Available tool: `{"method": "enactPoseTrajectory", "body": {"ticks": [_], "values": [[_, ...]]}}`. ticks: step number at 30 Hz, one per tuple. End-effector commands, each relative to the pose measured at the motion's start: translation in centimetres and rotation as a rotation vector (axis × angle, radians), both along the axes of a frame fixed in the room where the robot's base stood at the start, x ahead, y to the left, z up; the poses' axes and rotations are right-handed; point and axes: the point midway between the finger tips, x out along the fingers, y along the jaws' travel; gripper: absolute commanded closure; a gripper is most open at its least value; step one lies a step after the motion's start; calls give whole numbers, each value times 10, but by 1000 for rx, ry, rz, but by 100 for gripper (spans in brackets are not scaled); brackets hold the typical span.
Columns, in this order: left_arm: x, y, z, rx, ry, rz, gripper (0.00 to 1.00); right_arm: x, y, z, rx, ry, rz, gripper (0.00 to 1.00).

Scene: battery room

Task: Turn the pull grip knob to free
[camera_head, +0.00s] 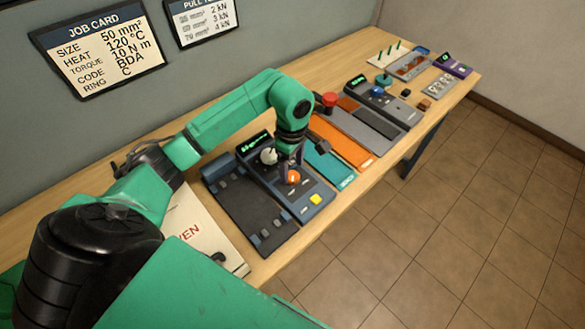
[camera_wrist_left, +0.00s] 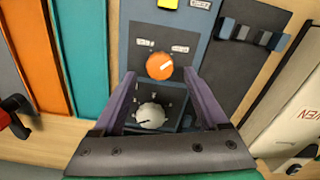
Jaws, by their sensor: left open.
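An orange knob (camera_head: 293,177), which I take for the pull grip knob, sits on a dark blue panel (camera_head: 318,196). In the left wrist view the orange knob (camera_wrist_left: 159,67) has a light pointer line slanting up to the right, towards the right of two small labels too small to read. A white dial (camera_wrist_left: 150,116) is on the same panel, nearer the wrist. My left gripper (camera_head: 290,165) is open above the panel. In the wrist view its purple fingers (camera_wrist_left: 159,76) stand on either side of the orange knob, apart from it as far as I can tell. My right gripper is not in view.
A yellow button (camera_head: 316,199) is near the panel's front edge. A dark tray (camera_head: 245,205) lies left of the panel; teal (camera_head: 335,168) and orange (camera_head: 340,140) strips lie right. A red knob (camera_head: 329,99) stands farther along the bench. The floor in front is clear.

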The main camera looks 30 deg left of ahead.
Motion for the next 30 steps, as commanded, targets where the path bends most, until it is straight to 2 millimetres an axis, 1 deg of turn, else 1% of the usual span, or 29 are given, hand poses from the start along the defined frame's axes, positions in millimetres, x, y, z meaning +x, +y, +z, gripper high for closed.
{"method": "enactPoseTrajectory", "body": {"ticks": [1, 3, 5, 8, 13, 14, 15, 17, 18, 19, 20, 30], "values": [[-1, -1, -7, -3, 4, -1, 24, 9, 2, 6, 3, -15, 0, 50], [0, -1, -18, -3, 3, 0, 24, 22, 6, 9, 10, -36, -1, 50], [0, -1, -25, -2, 0, -1, 24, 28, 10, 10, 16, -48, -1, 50], [0, -1, -30, -1, -1, -2, 24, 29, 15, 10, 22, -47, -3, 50], [0, 0, -30, -1, -2, -1, 24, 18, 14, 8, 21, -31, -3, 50], [0, 0, -30, -1, -2, -1, 32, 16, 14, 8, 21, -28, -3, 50], [0, 0, -30, -1, -2, -1, 47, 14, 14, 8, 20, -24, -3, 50], [0, 0, -30, -1, -2, -1, 70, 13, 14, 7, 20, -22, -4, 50], [0, 0, -30, -1, -2, -1, 85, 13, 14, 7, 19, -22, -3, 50], [0, 0, -30, -1, -2, -1, 97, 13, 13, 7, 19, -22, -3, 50], [0, 0, -30, -1, -2, -1, 100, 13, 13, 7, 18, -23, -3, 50], [1, 0, -30, 0, -3, 37, 100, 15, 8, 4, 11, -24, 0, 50]]}}
